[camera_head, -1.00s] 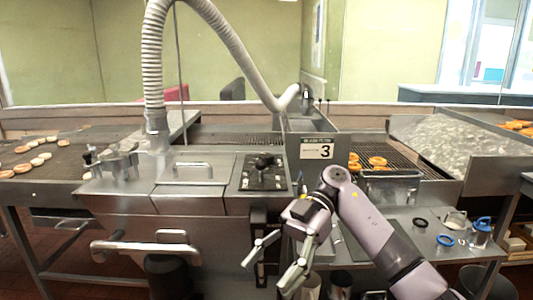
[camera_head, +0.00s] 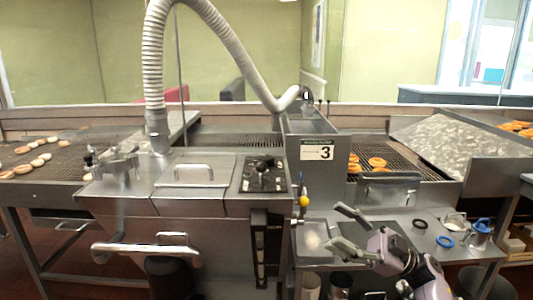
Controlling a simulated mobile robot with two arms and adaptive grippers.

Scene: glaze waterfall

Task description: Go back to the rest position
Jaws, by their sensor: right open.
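My right gripper (camera_head: 341,227) is open and empty. Its fingers point left, over the grey metal side shelf at the lower right of the head view. My purple right arm (camera_head: 422,280) comes in from the bottom right, low in the picture. My left gripper and left arm are out of view.
The glaze machine (camera_head: 195,203) with its hose stands at centre left. On the shelf lie a black ring (camera_head: 420,224) and a blue ring (camera_head: 445,241), with a blue-lidded jug (camera_head: 480,233) at right. Orange-brown donuts (camera_head: 377,162) sit on the conveyor. A yellow-tipped lever (camera_head: 305,200) stands near my gripper.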

